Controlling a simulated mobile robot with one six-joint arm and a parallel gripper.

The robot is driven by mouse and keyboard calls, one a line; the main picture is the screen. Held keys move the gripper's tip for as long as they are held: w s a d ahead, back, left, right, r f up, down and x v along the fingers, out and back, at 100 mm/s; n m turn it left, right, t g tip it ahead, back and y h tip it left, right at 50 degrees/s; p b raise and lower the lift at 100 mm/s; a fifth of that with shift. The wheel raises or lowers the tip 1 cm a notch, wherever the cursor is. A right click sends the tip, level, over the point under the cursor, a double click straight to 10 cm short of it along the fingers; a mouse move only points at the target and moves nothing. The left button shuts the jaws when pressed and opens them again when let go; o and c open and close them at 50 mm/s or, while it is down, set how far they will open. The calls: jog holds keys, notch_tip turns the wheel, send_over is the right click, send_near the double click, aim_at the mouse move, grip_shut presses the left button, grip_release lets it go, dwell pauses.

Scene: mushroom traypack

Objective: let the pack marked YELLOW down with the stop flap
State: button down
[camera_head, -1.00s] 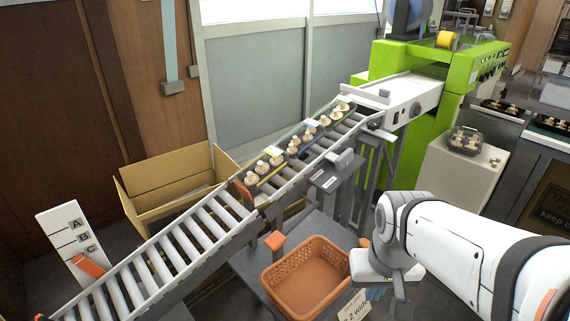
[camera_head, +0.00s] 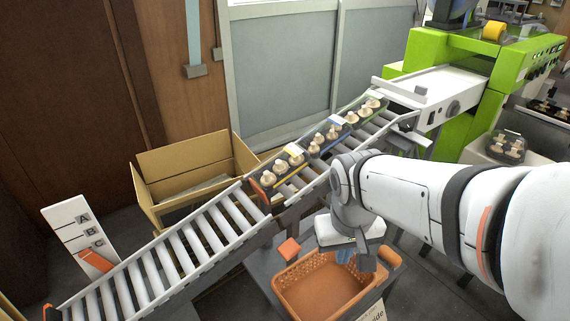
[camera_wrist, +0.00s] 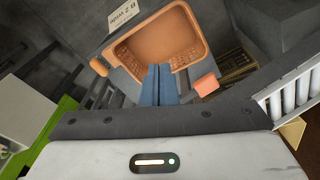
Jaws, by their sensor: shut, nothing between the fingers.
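The pack with a yellow band (camera_head: 288,175) holds pale mushrooms and is lowest of three packs on the sloping roller conveyor. An orange-red flap (camera_head: 260,193) stands across the rollers at its lower end. Blue-marked (camera_head: 325,138) and green-marked (camera_head: 362,110) packs lie uphill behind it. My gripper (camera_head: 345,256) is shut and empty, above the orange basket (camera_head: 322,294) in front of the conveyor. In the wrist view its blue fingers (camera_wrist: 158,84) are together over the basket edge. An orange block-like knob (camera_head: 289,249) is left of the gripper; the wrist view shows it right of the fingers (camera_wrist: 206,84).
A second orange knob (camera_head: 390,259) is right of the gripper. A white A-B-C board (camera_head: 72,232) with an orange pointer (camera_head: 95,260) stands beside the conveyor's low end. An open cardboard box (camera_head: 180,157) is behind the rollers. The lower rollers (camera_head: 175,258) are empty.

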jog(key=w+a+r+n+h+p, duration=0.1)
jog(key=w+a+r+n+p, duration=0.15)
jog(key=w+a, duration=0.25)
jog(key=r+n+h+p, duration=0.1)
jog(key=r+n, duration=0.1)
jog(key=n, duration=0.1)
send_over(289, 248)
jog(key=s+a, duration=0.2)
jog(key=a, duration=0.2)
jog(key=shift+s+d+f, duration=0.15)
jog(key=shift+f, duration=0.05)
jog(key=shift+f, duration=0.1)
jog(key=b+x, duration=0.3)
jog(key=x, duration=1.1)
jog(key=shift+d, duration=0.1)
